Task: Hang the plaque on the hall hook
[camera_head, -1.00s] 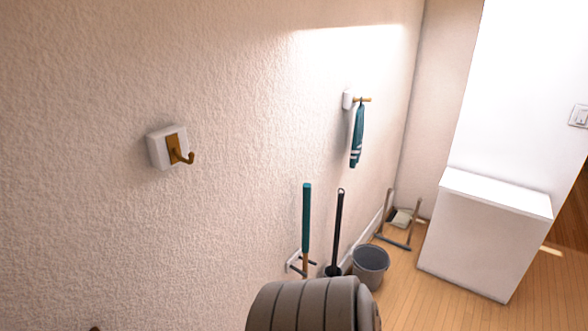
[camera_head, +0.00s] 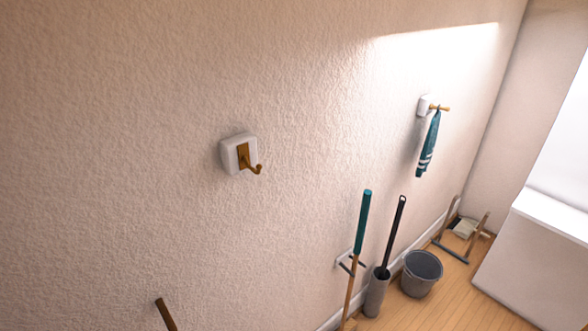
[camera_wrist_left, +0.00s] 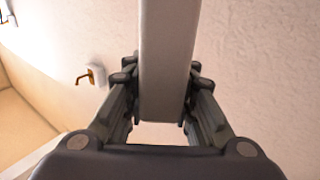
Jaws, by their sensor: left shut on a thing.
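The hall hook (camera_head: 243,157) is a brass hook on a white square plate, fixed to the textured wall left of centre in the head view. It is empty. It also shows at the left in the left wrist view (camera_wrist_left: 94,76). My left gripper (camera_wrist_left: 160,78) is shut on a pale grey flat piece, the plaque (camera_wrist_left: 168,40), seen nearly edge-on. The plaque stretches up out of the picture, so its face and hanging part are hidden. It is apart from the hook. Neither my left gripper nor the plaque shows in the head view. My right gripper is not in view.
A second wall hook (camera_head: 425,106) holds a teal towel (camera_head: 428,145). Below stand a teal-handled stick (camera_head: 361,225), a brush in a grey holder (camera_head: 377,293) and a grey bucket (camera_head: 421,274). A brown stick end (camera_head: 166,314) shows lower left. The wall around the hall hook is clear.

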